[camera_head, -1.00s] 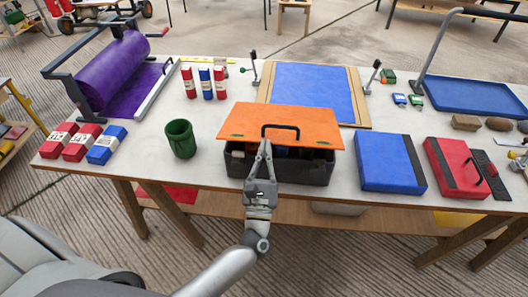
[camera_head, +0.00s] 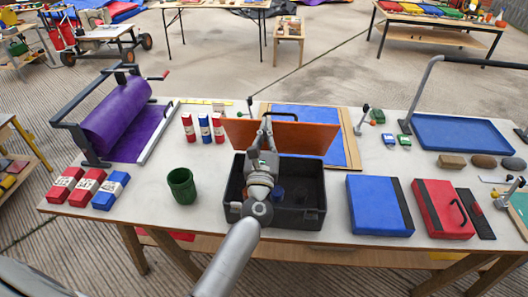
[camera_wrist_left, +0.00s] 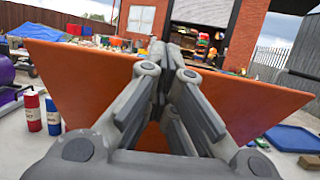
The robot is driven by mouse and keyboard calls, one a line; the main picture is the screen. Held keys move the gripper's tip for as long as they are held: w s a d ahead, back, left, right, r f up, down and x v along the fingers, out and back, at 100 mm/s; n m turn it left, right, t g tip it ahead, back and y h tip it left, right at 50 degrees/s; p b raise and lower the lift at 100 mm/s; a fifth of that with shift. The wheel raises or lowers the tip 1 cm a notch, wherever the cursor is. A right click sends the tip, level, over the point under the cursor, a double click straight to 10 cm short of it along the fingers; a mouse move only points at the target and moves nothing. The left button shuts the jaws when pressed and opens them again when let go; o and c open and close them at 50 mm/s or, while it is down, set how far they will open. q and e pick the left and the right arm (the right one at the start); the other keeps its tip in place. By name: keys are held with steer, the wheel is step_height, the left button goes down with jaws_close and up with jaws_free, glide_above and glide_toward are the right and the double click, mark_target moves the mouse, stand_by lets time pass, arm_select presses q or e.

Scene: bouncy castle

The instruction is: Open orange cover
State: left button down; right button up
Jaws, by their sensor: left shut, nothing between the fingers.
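The orange cover (camera_head: 305,138) stands raised, roughly upright, at the back of the black box (camera_head: 318,208) on the table. The box is open at the top, and a few small items, one of them blue (camera_head: 279,194), show inside. My left gripper (camera_head: 267,122) is shut at the cover's upper part, with its wrist over the box. In the left wrist view the cover (camera_wrist_left: 75,85) spreads wide behind the shut fingers (camera_wrist_left: 172,50). The cover's handle is hidden behind the gripper. My right gripper is not in view.
A green cup (camera_head: 182,186) stands left of the box. A blue case (camera_head: 375,205) and a red case (camera_head: 435,208) lie to its right. Red and blue bottles (camera_head: 204,128) stand behind left, near a purple roller (camera_head: 115,112). A blue panel (camera_head: 345,149) lies behind the cover.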

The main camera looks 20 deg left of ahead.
arm_select(q)
steer(key=b+x, duration=0.1)
steer(key=x, duration=0.9)
steer(key=shift+w, duration=0.1)
